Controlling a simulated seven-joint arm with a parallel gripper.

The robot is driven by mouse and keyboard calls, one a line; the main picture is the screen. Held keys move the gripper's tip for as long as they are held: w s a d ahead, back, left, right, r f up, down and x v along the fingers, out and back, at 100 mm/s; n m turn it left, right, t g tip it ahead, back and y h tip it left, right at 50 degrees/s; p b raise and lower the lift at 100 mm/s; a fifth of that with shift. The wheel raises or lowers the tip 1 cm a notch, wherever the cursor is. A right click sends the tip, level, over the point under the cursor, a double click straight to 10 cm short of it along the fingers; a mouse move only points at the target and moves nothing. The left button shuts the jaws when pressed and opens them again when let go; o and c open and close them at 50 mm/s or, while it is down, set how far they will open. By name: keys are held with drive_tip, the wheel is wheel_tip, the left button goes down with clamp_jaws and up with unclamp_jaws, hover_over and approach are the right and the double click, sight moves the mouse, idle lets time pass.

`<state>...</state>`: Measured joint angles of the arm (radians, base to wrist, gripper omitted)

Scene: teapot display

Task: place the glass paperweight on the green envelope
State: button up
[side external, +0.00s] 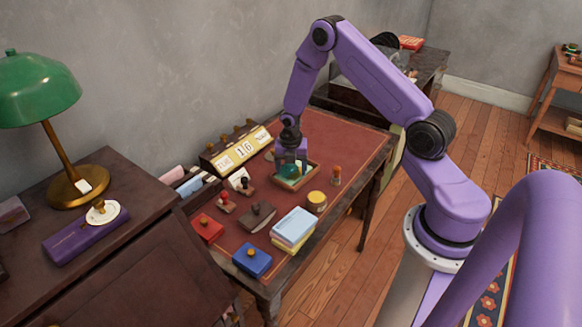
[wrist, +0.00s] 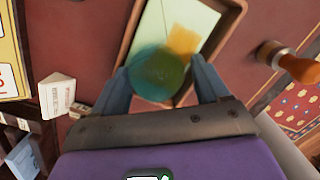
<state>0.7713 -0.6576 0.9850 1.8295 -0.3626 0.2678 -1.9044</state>
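The glass paperweight (wrist: 155,75) is a round, see-through teal ball. It sits between the two fingers of my gripper (wrist: 158,84), which touch it on both sides. In the side view my gripper (side external: 291,160) points down over a wooden tray, with the paperweight (side external: 289,171) at its fingertips. The pale green envelope (wrist: 160,22) lies in the tray, partly hidden by the paperweight. An orange-yellow patch (wrist: 183,40) shows on it beside the ball. I cannot tell whether the paperweight touches the envelope.
The wooden tray (wrist: 218,42) has raised walls. A calendar (side external: 243,150) stands behind left. Red (side external: 207,228) and blue (side external: 252,260) pads lie nearer the front.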

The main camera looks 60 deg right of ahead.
sight(291, 168)
drive_tip(key=shift+r, duration=0.1)
wheel_tip(291, 168, up, 12)
drive_tip(key=a, duration=0.1)
drive_tip(key=s+a+r+m, duration=0.35)
drive_tip(key=s+a, duration=0.25)
drive_tip(key=a, duration=0.2)
drive_tip(key=s+a+r+m, duration=0.2)
drive_tip(key=s+a+r, duration=0.3)
drive_tip(key=a, duration=0.3)
drive_tip(key=s+a+r+m, duration=0.2)
drive_tip(key=s+m, duration=0.1)
drive_tip(key=s, duration=0.7)
drive_tip(key=s+a+r+m+y, duration=0.1)
drive_tip(key=s+r+m, duration=0.2)
drive_tip(key=s, duration=0.7)
drive_tip(key=shift+a+g+y, duration=0.3)
drive_tip(key=shift+a, duration=0.1)
